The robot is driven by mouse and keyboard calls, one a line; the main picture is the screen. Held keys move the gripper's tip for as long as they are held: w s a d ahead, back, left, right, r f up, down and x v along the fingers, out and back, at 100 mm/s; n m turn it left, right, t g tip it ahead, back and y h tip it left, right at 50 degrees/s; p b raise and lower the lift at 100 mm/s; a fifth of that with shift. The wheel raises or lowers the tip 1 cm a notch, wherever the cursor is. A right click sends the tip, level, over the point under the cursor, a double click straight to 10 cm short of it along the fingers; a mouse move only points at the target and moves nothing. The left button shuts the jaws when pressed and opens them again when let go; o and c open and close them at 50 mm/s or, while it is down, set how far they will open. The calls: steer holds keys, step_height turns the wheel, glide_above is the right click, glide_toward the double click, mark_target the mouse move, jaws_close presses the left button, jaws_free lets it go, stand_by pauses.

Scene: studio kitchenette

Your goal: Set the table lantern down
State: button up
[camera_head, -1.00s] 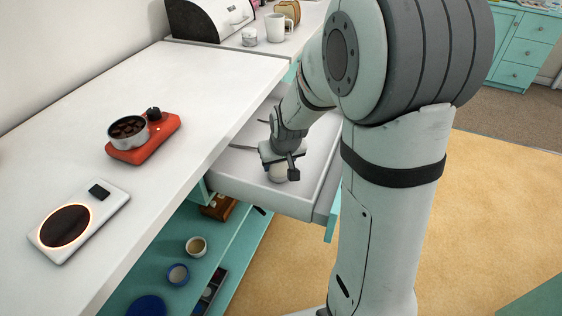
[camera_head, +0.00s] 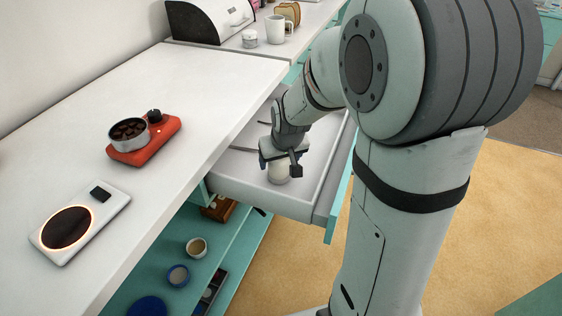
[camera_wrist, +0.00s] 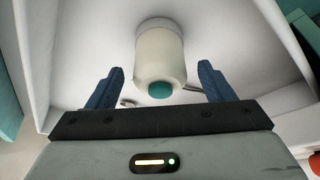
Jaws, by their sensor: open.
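The table lantern appears to be the pale cylinder with a teal end (camera_wrist: 160,62) in the wrist view. It stands in the open white drawer (camera_head: 245,183), and its lower part shows below my gripper in the head view (camera_head: 279,173). My gripper (camera_head: 282,164) is just above it in the head view. In the wrist view my gripper (camera_wrist: 158,88) is open, with one blue finger on each side of the lantern and a visible gap to both. The lantern's top is hidden by my gripper in the head view.
The white counter (camera_head: 150,90) runs left of the drawer, with a red burner (camera_head: 145,143) and a white hot plate (camera_head: 75,225) on it. A teal shelf (camera_head: 200,270) with several small things lies below. Thin items lie in the drawer.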

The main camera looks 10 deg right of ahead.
steer(key=v, duration=0.9)
steer(key=s+m+g, duration=0.1)
steer(key=s+g, duration=0.1)
steer(key=s, duration=1.4)
steer(key=shift+g+p, duration=0.3)
steer(key=shift+p, duration=0.15)
steer(key=shift+d, duration=0.1)
